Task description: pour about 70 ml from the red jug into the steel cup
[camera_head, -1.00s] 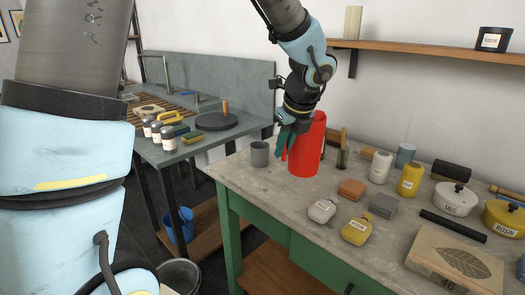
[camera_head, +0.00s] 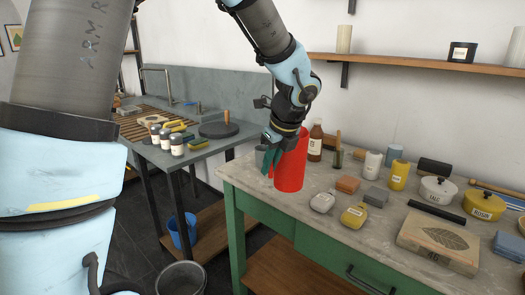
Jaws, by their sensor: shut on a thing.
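The red jug (camera_head: 291,165) stands upright at the left end of the workbench. My gripper (camera_head: 271,156) is shut on its left side, at the handle. I cannot tell whether the jug's base touches the bench top or hangs just above it. Only part of the cup shows, and the inside of both vessels is hidden.
Behind the jug is a brown bottle (camera_head: 315,141). The bench's front left corner is bare.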

